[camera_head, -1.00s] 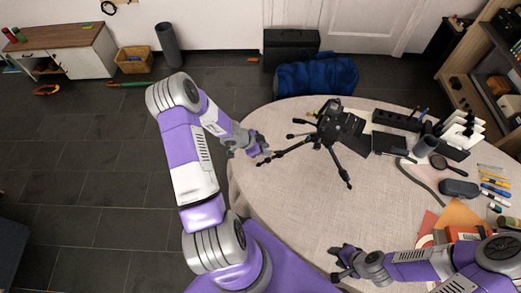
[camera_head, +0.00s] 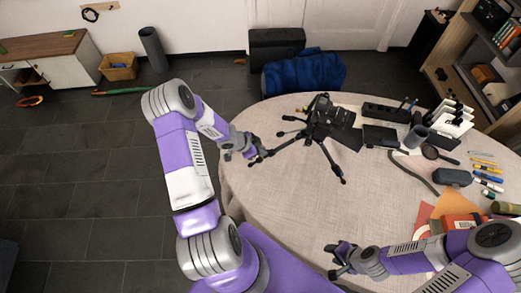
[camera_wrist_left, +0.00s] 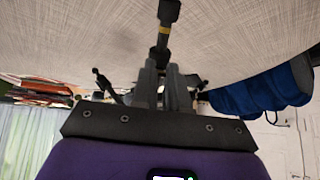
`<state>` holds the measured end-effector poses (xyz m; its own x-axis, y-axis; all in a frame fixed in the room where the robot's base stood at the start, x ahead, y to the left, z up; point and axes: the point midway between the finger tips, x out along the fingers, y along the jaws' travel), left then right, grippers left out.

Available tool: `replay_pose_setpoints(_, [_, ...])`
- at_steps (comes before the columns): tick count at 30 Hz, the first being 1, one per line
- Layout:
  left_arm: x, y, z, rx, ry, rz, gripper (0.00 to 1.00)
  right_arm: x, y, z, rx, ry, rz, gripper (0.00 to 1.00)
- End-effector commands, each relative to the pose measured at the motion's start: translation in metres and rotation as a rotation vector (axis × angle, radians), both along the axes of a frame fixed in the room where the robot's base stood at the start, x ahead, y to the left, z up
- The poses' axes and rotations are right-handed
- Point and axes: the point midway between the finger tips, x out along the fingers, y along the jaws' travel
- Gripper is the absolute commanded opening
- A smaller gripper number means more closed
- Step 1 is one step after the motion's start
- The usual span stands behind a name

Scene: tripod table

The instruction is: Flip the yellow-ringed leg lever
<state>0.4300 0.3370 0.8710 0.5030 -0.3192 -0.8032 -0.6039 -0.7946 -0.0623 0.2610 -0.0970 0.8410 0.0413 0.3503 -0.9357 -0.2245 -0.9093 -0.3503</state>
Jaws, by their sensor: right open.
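A black tripod (camera_head: 318,122) stands on the round table with its legs spread. One leg reaches left toward my left gripper (camera_head: 254,151), at the table's left edge. In the left wrist view that leg shows a yellow ring (camera_wrist_left: 164,31), just beyond the fingertips of my left gripper (camera_wrist_left: 165,66). The fingers are close together, in line with the leg. The lever cannot be made out, and whether the fingers touch or grip anything is unclear. My right gripper (camera_head: 338,259) is open and empty over the table's front part, away from the tripod.
The round table (camera_head: 270,205) is clear in front of the tripod. A blue bag (camera_head: 305,72) lies behind the table.

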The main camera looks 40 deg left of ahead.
Motion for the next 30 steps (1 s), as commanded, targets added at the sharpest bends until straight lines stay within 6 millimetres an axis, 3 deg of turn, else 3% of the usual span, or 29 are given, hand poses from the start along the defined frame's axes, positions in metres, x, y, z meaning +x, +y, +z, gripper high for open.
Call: replay_pose_setpoints(30, [0.0034,-0.0024,0.0062,0.0,-0.005,-0.002,0.04,0.0,0.0,0.0092,0.0,0.0,0.0,0.43])
